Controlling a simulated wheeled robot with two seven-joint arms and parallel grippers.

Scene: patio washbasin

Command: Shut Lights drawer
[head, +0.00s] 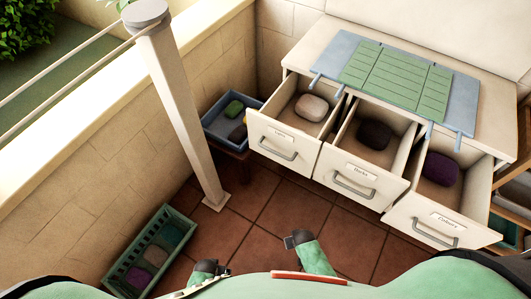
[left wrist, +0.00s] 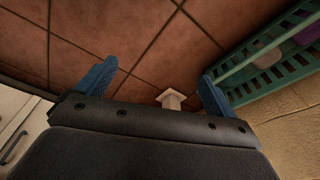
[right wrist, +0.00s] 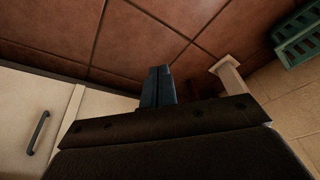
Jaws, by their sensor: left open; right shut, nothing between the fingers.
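The left drawer (head: 272,143) of the white cabinet holds a pale rounded bundle (head: 311,107). It is pulled out, and its label is too small to read surely, though the pale bundle fits Lights. The middle drawer (head: 350,180), with a dark bundle (head: 375,134), and the right drawer (head: 425,222), with a purple bundle (head: 440,169), are also pulled out. My left gripper (left wrist: 155,88) is open and empty, with its blue fingers wide apart above the tiles. My right gripper (right wrist: 158,86) is shut and empty. Neither touches a drawer.
A blue-grey mat with a green slatted panel (head: 395,77) lies on the cabinet top. A pale post (head: 183,110) stands left of the drawers. A blue crate (head: 217,128) sits by the wall, and a green crate (head: 119,273) is at lower left. Tiled floor (head: 263,215) is clear.

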